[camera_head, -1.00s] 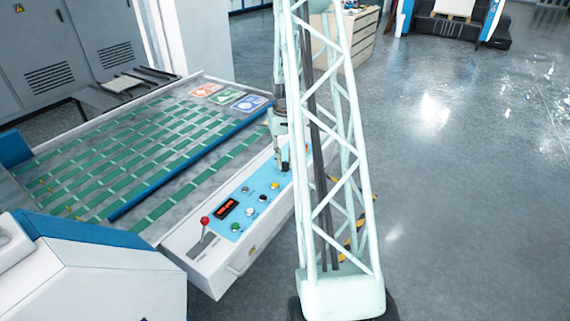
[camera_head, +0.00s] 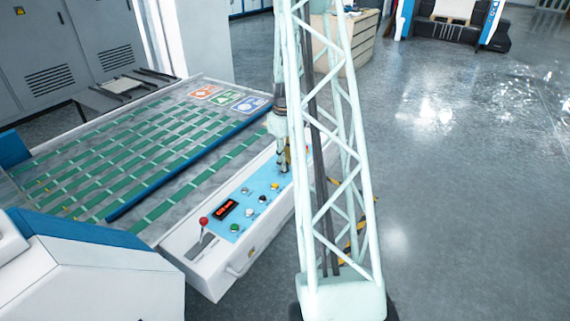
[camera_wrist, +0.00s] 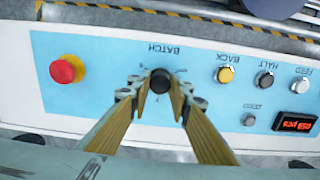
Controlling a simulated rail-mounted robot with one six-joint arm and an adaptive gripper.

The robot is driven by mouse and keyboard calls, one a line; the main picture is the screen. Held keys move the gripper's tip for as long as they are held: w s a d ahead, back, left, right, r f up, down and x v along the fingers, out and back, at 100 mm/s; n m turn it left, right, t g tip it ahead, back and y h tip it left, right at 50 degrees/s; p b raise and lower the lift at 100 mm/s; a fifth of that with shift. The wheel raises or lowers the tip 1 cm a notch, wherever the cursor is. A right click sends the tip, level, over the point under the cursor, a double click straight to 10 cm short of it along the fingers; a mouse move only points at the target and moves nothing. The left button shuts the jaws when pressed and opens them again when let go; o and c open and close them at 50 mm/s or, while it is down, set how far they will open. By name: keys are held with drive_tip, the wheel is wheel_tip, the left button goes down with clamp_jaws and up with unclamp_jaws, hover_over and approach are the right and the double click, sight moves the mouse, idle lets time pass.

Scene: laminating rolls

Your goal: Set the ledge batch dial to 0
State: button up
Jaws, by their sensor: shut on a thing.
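The batch dial (camera_wrist: 160,82) is a round black knob on the light blue panel (camera_wrist: 110,60), under the upside-down word BATCH in the wrist view. My gripper (camera_wrist: 161,92) has its two yellowish fingers on either side of the knob, shut on it. Small marks show around the knob, but they are too small to read, and the pointer's setting cannot be told. In the head view my gripper (camera_head: 284,165) is down at the far end of the panel, and the dial is hidden there.
A red mushroom button (camera_wrist: 67,69) lies left of the dial in the wrist view. Yellow BACK (camera_wrist: 225,74), black HALT (camera_wrist: 264,79) and white FEED (camera_wrist: 301,86) buttons lie to the right, with a lit red display (camera_wrist: 295,121). A red-knobbed lever (camera_head: 204,221) stands at the ledge's near end.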

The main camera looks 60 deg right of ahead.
drive_tip(key=shift+n+b, duration=0.3)
drive_tip(key=shift+n, duration=1.9)
drive_tip(key=o, duration=0.8)
drive_tip(key=shift+o, duration=0.2)
drive_tip(key=shift+r, duration=0.15)
wheel_tip(320, 180, up, 12)
